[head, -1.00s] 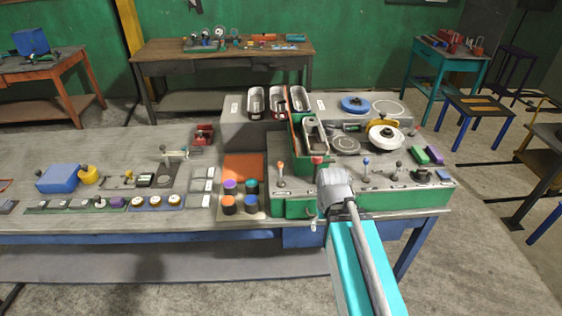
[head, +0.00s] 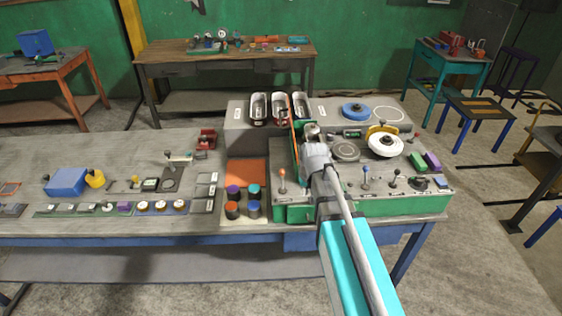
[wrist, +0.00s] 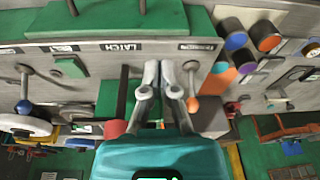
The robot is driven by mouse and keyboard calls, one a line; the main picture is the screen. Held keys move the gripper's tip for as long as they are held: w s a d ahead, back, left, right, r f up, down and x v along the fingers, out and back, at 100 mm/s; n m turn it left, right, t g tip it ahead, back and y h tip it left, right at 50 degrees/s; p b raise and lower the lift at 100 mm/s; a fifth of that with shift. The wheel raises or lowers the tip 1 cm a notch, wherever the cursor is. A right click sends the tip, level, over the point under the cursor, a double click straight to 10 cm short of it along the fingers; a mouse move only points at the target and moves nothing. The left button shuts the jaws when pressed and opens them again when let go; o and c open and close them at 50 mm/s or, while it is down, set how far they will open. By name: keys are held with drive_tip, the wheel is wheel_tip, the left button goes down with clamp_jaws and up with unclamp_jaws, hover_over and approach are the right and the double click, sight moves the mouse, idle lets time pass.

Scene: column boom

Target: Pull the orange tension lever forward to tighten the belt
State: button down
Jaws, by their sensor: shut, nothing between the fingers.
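The orange-knobbed tension lever (head: 282,175) stands at the left front of the green-edged machine panel. In the wrist view its orange knob (wrist: 192,104) hangs on a thin metal stalk below an upside-down label. My gripper (wrist: 158,68) is shut and empty, with its fingertips beside the lever's stalk. A small gap shows between the fingers and the stalk. In the head view my wrist hides the fingers, to the right of the lever. A thin orange strip (head: 293,125) stands upright behind; I cannot tell whether it is the belt.
A red-knobbed black lever (wrist: 115,128) is close on my gripper's other side, near the LATCH label. A blue-knobbed lever (head: 365,170) and a dark-knobbed lever (head: 397,173) stand farther right. Coloured cylinders (head: 233,209) stand left of the panel.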

wheel_tip(320, 180, up, 6)
drive_tip(key=n+t+p, duration=0.1)
drive_tip(key=t+p, duration=0.1)
drive_tip(key=p, duration=0.2)
hover_over(282, 180)
drive_tip(key=d, duration=0.1)
drive_tip(key=shift+w+y, duration=0.2)
drive_tip(key=shift+y, duration=0.2)
drive_tip(key=shift+f, duration=0.1)
drive_tip(key=b+x, duration=0.9)
drive_tip(key=shift+w+f, duration=0.2)
drive_tip(key=shift+f, duration=0.2)
drive_tip(key=shift+d, duration=0.3)
